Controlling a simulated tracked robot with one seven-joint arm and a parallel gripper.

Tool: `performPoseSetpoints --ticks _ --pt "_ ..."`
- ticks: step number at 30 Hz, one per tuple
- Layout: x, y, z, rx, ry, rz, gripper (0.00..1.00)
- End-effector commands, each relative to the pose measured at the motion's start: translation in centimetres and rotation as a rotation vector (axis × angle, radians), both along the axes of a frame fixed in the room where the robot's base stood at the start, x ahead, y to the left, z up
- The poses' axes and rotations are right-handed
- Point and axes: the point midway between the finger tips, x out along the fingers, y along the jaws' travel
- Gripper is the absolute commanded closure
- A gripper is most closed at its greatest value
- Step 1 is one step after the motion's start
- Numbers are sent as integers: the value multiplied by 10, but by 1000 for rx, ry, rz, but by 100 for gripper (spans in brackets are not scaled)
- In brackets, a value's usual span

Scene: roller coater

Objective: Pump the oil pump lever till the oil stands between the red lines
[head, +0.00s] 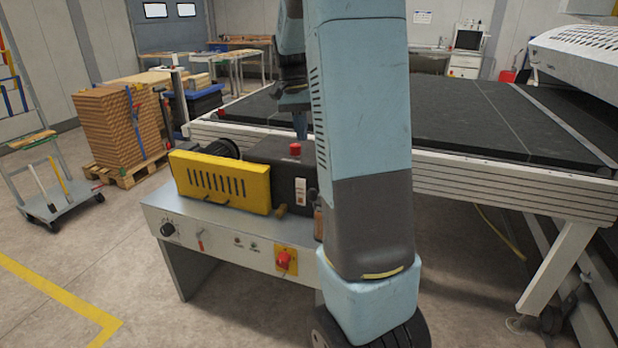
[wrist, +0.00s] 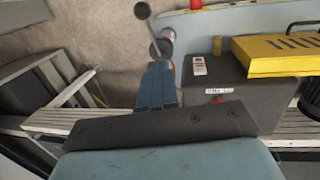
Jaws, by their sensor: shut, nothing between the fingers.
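My arm hides the lever there. A small white plate (wrist: 199,65) is on the dark box; I make out no oil level or red lines.
The machine cabinet (head: 222,240) carries a yellow guard (head: 222,182), a dark box (head: 268,158) with a red button, and a red switch (head: 284,261). A long black conveyor table (head: 455,115) stands behind. Open floor lies to the left, with a trolley (head: 58,200).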

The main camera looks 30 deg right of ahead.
Motion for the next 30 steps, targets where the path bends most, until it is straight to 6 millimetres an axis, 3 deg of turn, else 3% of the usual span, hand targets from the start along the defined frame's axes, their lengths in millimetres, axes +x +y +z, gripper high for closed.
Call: performPoseSetpoints --ticks 8,24,30 --pt "-2 0 -13 0 1 1 100" --pt "-18 -4 -103 1 3 1 100" --pt "-40 4 -114 1 -2 1 100"
